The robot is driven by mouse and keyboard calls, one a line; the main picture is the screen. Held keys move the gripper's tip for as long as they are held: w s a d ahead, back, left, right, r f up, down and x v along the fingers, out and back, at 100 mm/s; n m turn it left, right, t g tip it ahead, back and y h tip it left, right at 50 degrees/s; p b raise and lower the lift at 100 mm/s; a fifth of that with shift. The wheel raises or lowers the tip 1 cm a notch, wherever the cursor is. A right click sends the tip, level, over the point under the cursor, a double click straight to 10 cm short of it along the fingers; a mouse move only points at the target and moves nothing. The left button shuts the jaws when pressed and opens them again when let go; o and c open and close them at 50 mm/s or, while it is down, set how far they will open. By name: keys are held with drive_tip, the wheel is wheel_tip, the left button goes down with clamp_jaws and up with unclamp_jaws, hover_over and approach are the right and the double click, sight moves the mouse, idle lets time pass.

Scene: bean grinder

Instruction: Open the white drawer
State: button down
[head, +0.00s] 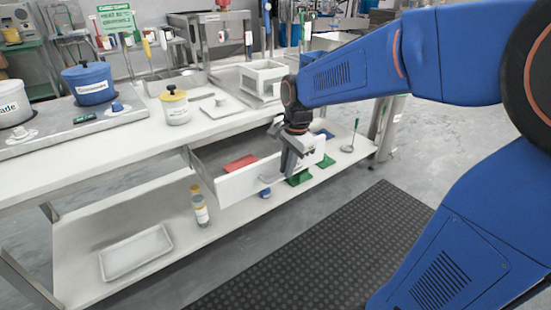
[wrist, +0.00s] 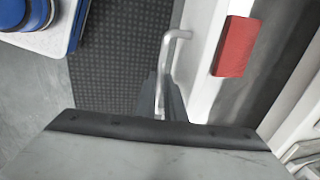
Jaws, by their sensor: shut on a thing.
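The white drawer (head: 240,184) is pulled out from under the white worktop, and its inside shows. A red block (head: 240,163) lies in it; the block also shows in the wrist view (wrist: 235,47). My gripper (head: 288,162) is at the right part of the drawer front. In the wrist view my gripper's fingers (wrist: 163,92) are shut on the grey bar handle (wrist: 170,48), which stands out from the drawer's white front (wrist: 203,55). The exact grip on the handle is partly hidden by the fingers.
A lower shelf (head: 160,215) below holds a white tray (head: 135,252), a bottle (head: 199,205) and green items (head: 299,178). A yellow-lidded pot (head: 175,107) and a white box (head: 262,78) stand on the worktop. A dark mat (head: 330,240) lies on the clear floor in front.

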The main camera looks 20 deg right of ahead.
drive_tip(key=shift+s+d, duration=0.25)
drive_tip(key=shift+s, duration=0.5)
drive_tip(key=shift+s+d, duration=0.25)
drive_tip(key=shift+s, duration=0.5)
drive_tip(key=shift+s+d, duration=0.25)
drive_tip(key=shift+s, duration=0.5)
drive_tip(key=c, duration=1.8)
unclamp_jaws()
drive_tip(key=shift+c, duration=0.2)
drive_tip(key=shift+r, duration=0.1)
drive_tip(key=s+d+r, duration=0.1)
drive_tip(key=s+r, duration=0.2)
drive_tip(key=r, duration=1.4)
